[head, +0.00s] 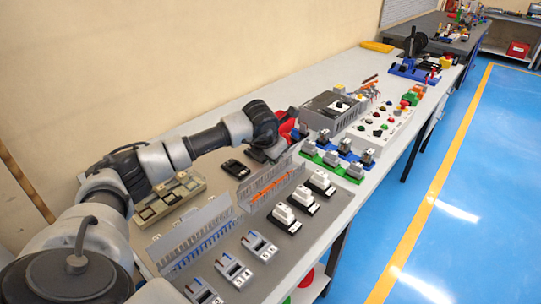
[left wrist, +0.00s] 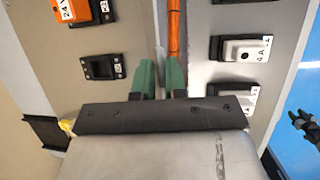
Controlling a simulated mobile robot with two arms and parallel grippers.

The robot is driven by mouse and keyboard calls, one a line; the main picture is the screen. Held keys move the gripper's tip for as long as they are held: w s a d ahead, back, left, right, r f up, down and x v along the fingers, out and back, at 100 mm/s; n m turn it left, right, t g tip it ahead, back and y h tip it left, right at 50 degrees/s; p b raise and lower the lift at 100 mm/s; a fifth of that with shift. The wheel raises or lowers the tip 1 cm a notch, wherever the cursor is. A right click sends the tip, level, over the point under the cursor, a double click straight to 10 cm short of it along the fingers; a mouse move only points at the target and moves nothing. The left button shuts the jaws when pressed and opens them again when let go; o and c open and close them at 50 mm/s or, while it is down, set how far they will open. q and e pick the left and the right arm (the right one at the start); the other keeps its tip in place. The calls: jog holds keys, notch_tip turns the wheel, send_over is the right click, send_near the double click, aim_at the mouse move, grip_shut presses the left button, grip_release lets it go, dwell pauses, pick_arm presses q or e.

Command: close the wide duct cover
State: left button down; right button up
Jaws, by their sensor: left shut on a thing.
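Two slotted wire ducts stand on the bench with their light grey covers raised like upright flaps. The nearer one (head: 198,252) holds blue wires; the farther one (head: 270,190) holds orange wires. I cannot tell for sure which is the wide one. My left gripper (left wrist: 160,70) is at the far end of the orange-wire duct, its green fingers pointing along it. It is shut on a thin grey edge, seemingly the raised cover (left wrist: 159,22), beside the orange wire (left wrist: 174,35). The grip point is partly hidden. In the head view the arm hides the fingers. My right gripper is not seen.
White switches (head: 284,214) stand right of the orange-wire duct, and breakers (head: 234,270) right of the blue-wire duct. A black rocker (head: 235,169) lies left of it. Green and blue terminal rows (head: 333,160) and a grey box (head: 330,108) stand beyond. The floor at right is clear.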

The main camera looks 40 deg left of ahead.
pick_arm(q)
jog(key=shift+d+f, duration=0.15)
jog(key=shift+d, duration=0.05)
jog(key=c, duration=1.2)
grip_release()
jog(key=shift+c, duration=0.2)
jog(key=shift+s+a+r, duration=0.1)
jog(key=shift+r, duration=0.3)
jog(key=b+v, duration=0.1)
jog(key=v, duration=0.9)
